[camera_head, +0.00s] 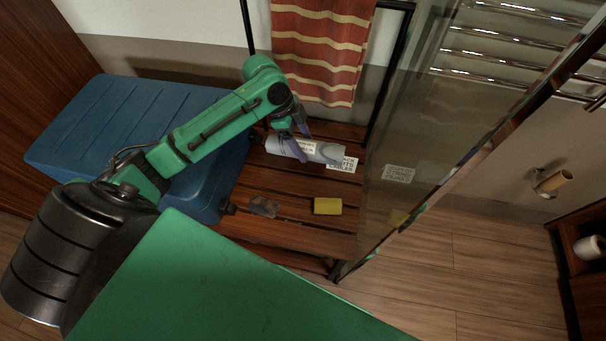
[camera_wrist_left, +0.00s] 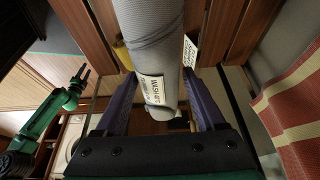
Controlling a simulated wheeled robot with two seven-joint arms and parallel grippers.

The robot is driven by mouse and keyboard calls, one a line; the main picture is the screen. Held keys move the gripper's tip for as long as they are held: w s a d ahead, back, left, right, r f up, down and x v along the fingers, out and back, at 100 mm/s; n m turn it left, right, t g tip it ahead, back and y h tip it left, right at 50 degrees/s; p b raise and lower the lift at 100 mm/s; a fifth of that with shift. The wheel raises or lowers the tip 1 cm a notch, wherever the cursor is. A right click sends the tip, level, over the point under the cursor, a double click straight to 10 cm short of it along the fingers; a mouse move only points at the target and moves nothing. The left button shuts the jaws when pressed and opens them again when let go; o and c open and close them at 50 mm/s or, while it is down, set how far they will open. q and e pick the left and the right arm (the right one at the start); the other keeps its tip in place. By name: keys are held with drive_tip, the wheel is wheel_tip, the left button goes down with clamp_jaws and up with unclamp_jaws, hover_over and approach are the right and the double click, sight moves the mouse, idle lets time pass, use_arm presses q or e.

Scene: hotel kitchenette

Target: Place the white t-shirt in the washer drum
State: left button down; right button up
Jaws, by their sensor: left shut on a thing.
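A pale grey roll (camera_head: 325,152) with a white printed label lies on the dark slatted wooden bench (camera_head: 285,235). My right gripper (camera_wrist_left: 80,74) is small at the left of the wrist view, away from the roll.
A yellow block (camera_head: 327,206) and a small greyish item (camera_head: 264,207) lie on the bench. A blue case (camera_head: 130,125) stands at its left. A glass panel (camera_head: 430,130) borders it on the right. A red striped towel (camera_head: 318,50) hangs behind.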

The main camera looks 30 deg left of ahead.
use_arm(q)
drive_tip(key=b, duration=0.3)
hover_over(310, 182)
drive_tip(key=a, duration=0.2)
drive_tip(key=f, duration=1.4)
drive_tip(key=shift+s+a+f, duration=0.1)
drive_tip(key=shift+s+f, duration=0.15)
drive_tip(key=shift+f, duration=0.1)
drive_tip(key=shift+f, duration=0.15)
drive_tip(key=shift+c, duration=0.2)
unclamp_jaws()
drive_tip(key=shift+o, duration=0.2)
